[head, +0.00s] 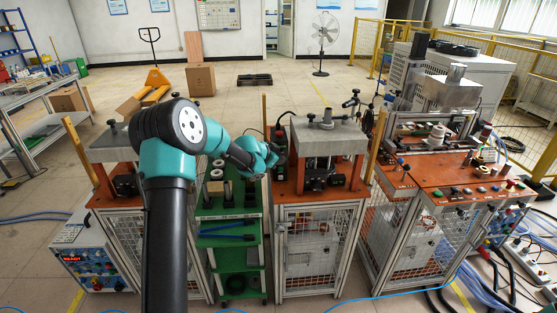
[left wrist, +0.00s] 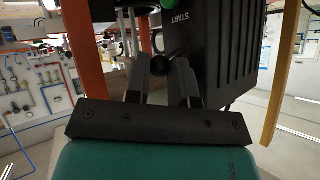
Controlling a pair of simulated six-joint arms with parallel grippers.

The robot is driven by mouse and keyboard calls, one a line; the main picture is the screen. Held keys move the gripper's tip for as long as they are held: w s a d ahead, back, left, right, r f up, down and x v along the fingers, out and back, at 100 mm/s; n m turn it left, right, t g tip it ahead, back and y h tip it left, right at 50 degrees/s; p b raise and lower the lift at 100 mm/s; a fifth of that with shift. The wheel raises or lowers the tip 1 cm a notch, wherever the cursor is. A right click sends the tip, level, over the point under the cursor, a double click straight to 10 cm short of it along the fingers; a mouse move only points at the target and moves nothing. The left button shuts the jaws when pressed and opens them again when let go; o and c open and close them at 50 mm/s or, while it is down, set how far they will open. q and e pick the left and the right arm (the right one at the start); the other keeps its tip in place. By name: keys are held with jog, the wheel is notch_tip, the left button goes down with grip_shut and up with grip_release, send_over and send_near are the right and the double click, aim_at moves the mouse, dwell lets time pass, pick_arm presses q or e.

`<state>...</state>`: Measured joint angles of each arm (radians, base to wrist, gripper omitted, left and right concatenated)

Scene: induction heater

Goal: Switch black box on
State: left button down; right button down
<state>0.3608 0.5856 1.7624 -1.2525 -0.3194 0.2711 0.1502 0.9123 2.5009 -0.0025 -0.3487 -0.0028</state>
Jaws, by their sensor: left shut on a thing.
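The black box (left wrist: 222,50) fills the upper right of the left wrist view, with a green button and the word START on its face. A small dark round knob (left wrist: 158,68) shows at its lower left. My left gripper (left wrist: 160,74) is shut on this knob, with one finger on each side. In the head view the box (head: 280,133) is small and dark at the left edge of the middle orange-topped station, and my left gripper (head: 275,155) reaches it from the left, its fingertips hard to make out. My right gripper is not in view.
The middle station (head: 325,140) has a grey press block on top, right of my gripper. A green shelf rack (head: 235,262) stands below my left arm. Wooden posts rise beside the stations. Another orange-topped station (head: 440,185) with a control panel stands at the right.

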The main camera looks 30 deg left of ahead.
pick_arm(q)
jog(key=shift+w+r+g+h, duration=0.1)
jog(key=shift+r+g+h, duration=0.05)
jog(key=shift+g+h, duration=0.15)
dwell(0.5)
jog(key=c, duration=1)
grip_release()
jog(key=shift+a, duration=0.1)
jog(key=shift+s+f+m+t+y, duration=0.2)
jog(key=shift+f+m+t+y, duration=0.15)
jog(key=shift+t, duration=0.55)
